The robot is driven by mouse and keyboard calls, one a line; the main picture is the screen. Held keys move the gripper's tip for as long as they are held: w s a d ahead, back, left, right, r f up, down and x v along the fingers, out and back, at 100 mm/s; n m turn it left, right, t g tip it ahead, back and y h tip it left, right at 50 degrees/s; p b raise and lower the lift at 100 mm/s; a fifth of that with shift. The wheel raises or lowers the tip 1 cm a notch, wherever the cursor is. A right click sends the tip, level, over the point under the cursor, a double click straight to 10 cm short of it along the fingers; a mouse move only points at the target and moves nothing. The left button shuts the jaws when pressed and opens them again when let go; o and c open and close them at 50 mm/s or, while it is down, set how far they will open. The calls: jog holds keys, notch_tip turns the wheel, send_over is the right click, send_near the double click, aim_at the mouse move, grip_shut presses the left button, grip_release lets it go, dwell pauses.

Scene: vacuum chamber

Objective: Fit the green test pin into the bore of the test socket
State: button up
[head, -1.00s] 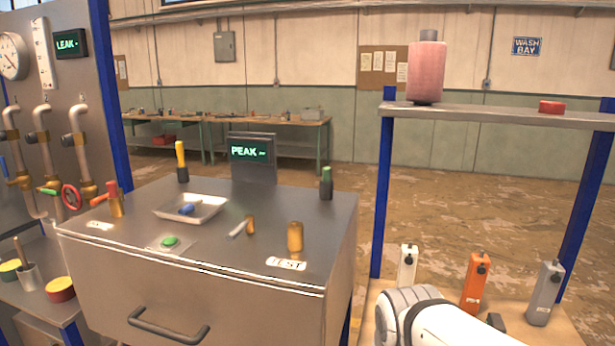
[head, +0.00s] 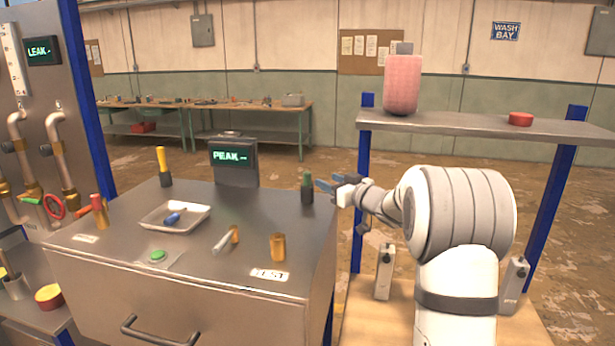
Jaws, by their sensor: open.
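The green test pin (head: 307,181) stands upright at the back right of the metal bench top, its lower part dark; I cannot tell if that part is a holder. A brass cylinder (head: 278,247), apparently the test socket, stands upright near the front right, behind the "TEST" label (head: 270,274). Its bore cannot be made out.
A silver-and-brass piece (head: 226,241) lies left of the brass cylinder. A white tray (head: 150,221) holds a blue-ended item. A yellow-topped pin (head: 163,163), a red-topped brass piece (head: 99,212) and the PEAK display (head: 233,162) stand around. A shelf (head: 480,124) is behind my arm.

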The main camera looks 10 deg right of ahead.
aim_at(310, 175)
jog(key=shift+w+a+y, duration=0.2)
jog(key=shift+y, duration=0.1)
jog(key=p+x, duration=0.1)
jog(key=x, duration=0.2)
jog(key=p+x, duration=0.1)
jog(key=x, duration=0.2)
jog(key=shift+a+f, duration=0.2)
jog(key=shift+a, duration=0.2)
jog(key=shift+w+a+f, duration=0.1)
jog(key=shift+w+a, duration=0.1)
jog(key=shift+w, duration=0.3)
jog(key=shift+c, duration=0.6)
grip_shut()
notch_tip(310, 175, up, 10)
